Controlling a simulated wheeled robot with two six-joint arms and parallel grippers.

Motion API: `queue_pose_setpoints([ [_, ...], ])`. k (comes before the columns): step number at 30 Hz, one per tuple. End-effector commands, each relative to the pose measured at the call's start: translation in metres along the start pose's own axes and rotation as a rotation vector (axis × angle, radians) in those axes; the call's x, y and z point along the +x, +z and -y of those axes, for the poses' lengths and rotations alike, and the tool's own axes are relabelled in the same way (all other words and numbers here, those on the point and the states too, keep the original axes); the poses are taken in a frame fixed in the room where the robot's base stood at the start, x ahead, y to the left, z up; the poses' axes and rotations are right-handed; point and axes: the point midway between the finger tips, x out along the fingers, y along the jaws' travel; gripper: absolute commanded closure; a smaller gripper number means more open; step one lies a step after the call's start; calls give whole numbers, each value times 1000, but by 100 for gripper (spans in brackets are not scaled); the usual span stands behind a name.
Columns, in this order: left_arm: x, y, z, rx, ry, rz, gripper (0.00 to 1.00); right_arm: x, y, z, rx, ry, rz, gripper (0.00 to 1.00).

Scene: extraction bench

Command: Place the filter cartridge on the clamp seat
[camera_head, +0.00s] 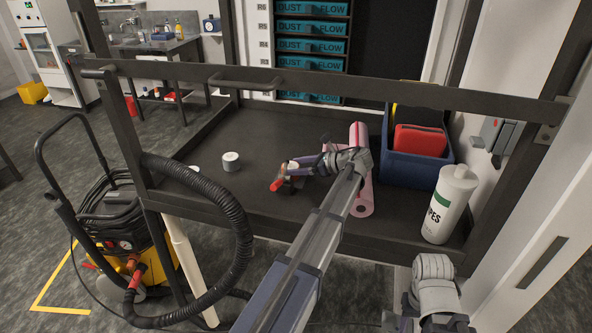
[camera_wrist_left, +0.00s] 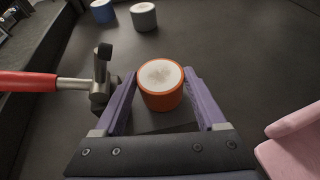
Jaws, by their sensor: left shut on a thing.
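The filter cartridge (camera_wrist_left: 162,86), a short cylinder with an orange body and a pale top, sits between the purple fingers of my left gripper (camera_wrist_left: 165,92). The gripper is shut on it. In the head view my left gripper (camera_head: 291,168) is low over the dark bench, and the cartridge is too small there to make out well. A dark block, perhaps the seat (camera_wrist_left: 168,122), shows beneath the cartridge; contact cannot be told.
A grey-white canister (camera_head: 231,162) stands left on the bench tray. A pink part (camera_head: 361,198) lies right of my left gripper. Farther right are a blue bin (camera_head: 400,171) with a red item and a white wipes tub (camera_head: 449,205). A dark frame rail crosses above the tray.

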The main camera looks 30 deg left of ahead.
Motion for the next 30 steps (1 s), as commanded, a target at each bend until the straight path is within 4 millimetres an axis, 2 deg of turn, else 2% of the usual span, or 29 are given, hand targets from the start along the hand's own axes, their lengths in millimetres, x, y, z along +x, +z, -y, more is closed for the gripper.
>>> queue_pose_setpoints([
  [11,2,-5,0,0,1,1,88,6,0,0,0,0,0,50],
  [12,2,-3,0,0,1,0,22,4,0,0,0,0,0,50],
  [18,1,-3,0,0,1,0,0,4,0,0,0,0,0,50],
  [27,0,1,0,0,1,0,0,-1,0,0,0,0,0,50],
  [30,-12,2,0,1,0,0,0,-6,0,-1,0,0,0,50],
])
